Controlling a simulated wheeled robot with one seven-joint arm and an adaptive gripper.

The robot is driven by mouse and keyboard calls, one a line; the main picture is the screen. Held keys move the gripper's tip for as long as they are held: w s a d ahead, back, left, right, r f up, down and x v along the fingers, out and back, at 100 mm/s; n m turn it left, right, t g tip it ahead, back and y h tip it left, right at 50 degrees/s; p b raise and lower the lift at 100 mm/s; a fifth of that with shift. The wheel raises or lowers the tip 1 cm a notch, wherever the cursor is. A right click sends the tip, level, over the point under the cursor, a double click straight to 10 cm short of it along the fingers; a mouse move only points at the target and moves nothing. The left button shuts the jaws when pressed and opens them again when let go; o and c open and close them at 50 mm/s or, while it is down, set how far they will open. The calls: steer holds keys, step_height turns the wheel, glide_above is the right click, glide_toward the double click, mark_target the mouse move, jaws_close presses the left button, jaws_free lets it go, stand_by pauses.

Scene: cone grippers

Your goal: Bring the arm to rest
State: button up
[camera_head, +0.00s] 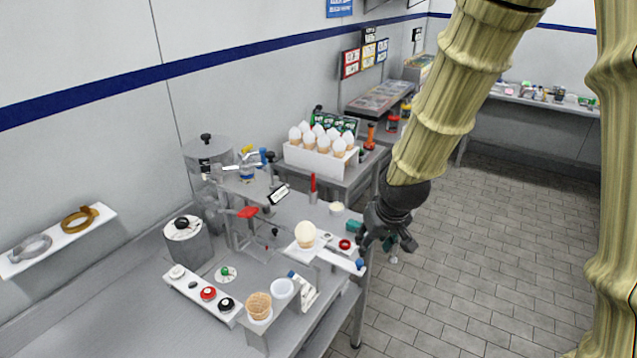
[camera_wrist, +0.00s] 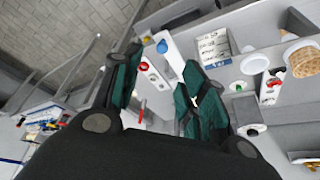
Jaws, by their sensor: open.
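My arm (camera_head: 430,120), in pale yellow ribbed links, reaches down from the upper right in the head view. My dark gripper (camera_head: 390,240) hangs at its end, beside the right edge of the grey workbench (camera_head: 330,205). In the wrist view the two green-padded fingers of my gripper (camera_wrist: 158,88) stand apart, with nothing between them. The gripper holds nothing that I can see. Its fingertips are near a white bar with a blue end (camera_head: 340,262); whether they touch it I cannot tell.
An ice cream ball in a holder (camera_head: 305,235), a waffle cone (camera_head: 259,305) and a white cup (camera_head: 282,288) stand on the bench. A white rack of white-topped cones (camera_head: 318,160) is behind. The tiled floor (camera_head: 450,260) to the right is clear.

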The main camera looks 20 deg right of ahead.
steer(key=s+a+f+g+b, duration=0.1)
steer(key=s+f, duration=0.3)
steer(key=f, duration=0.5)
steer(key=s+a+f+g+b, duration=0.1)
steer(key=s+a+f, duration=0.15)
steer(key=f, duration=0.65)
steer(key=s+a+f+b, duration=0.15)
steer(key=s+f, duration=0.35)
steer(key=f, duration=0.5)
steer(key=s+a+f+g+b, duration=0.1)
steer(key=s+f+g+b, duration=0.1)
steer(key=s+f, duration=1.4)
steer(key=s+b, duration=0.1)
steer(key=s, duration=0.1)
steer(key=shift+s+a+f+g, duration=0.3)
steer(key=shift+f, duration=0.05)
